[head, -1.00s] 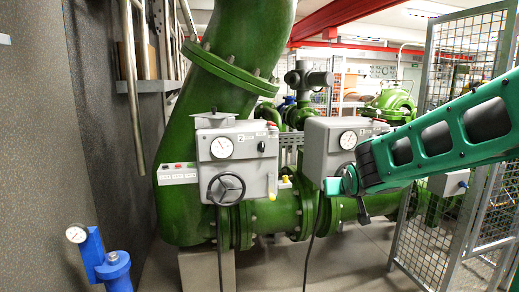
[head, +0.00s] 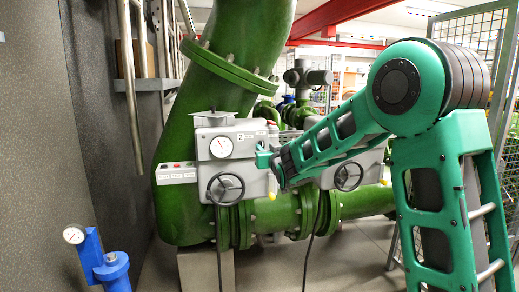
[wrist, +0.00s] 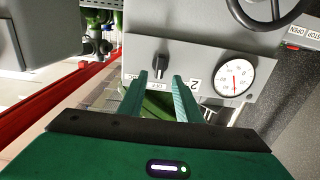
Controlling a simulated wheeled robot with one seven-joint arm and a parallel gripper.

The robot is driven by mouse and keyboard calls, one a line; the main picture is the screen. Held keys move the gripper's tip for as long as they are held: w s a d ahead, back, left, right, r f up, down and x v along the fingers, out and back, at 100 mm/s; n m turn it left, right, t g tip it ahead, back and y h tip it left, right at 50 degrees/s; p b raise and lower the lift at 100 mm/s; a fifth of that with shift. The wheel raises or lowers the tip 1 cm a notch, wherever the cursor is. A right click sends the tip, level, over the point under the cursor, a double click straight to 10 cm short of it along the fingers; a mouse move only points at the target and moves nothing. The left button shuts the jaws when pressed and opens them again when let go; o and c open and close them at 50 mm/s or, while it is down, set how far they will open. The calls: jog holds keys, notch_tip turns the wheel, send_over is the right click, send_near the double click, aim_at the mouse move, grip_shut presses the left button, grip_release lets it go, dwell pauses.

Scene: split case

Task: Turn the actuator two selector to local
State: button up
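The grey actuator two box (head: 228,166) stands in front of the green pipe, marked with a 2, with a gauge and a black handwheel. In the wrist view its front panel (wrist: 195,62) shows upside down. The black selector knob (wrist: 160,65) sits on that panel, its long side roughly vertical in the picture. My gripper (wrist: 160,79) is open, its two green fingers pointing at the panel with the knob seen between and just beyond the tips. I cannot tell whether they touch it. In the head view my gripper (head: 264,158) covers the selector.
A second grey actuator (head: 350,168) with a handwheel stands to the right, behind my arm. A button panel (head: 177,173) is left of actuator two. A blue post with a gauge (head: 98,262) stands front left. A mesh fence is at right.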

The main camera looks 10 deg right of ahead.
aim_at(263, 145)
jog(key=shift+w+d, duration=0.1)
jog(key=shift+w, duration=2.25)
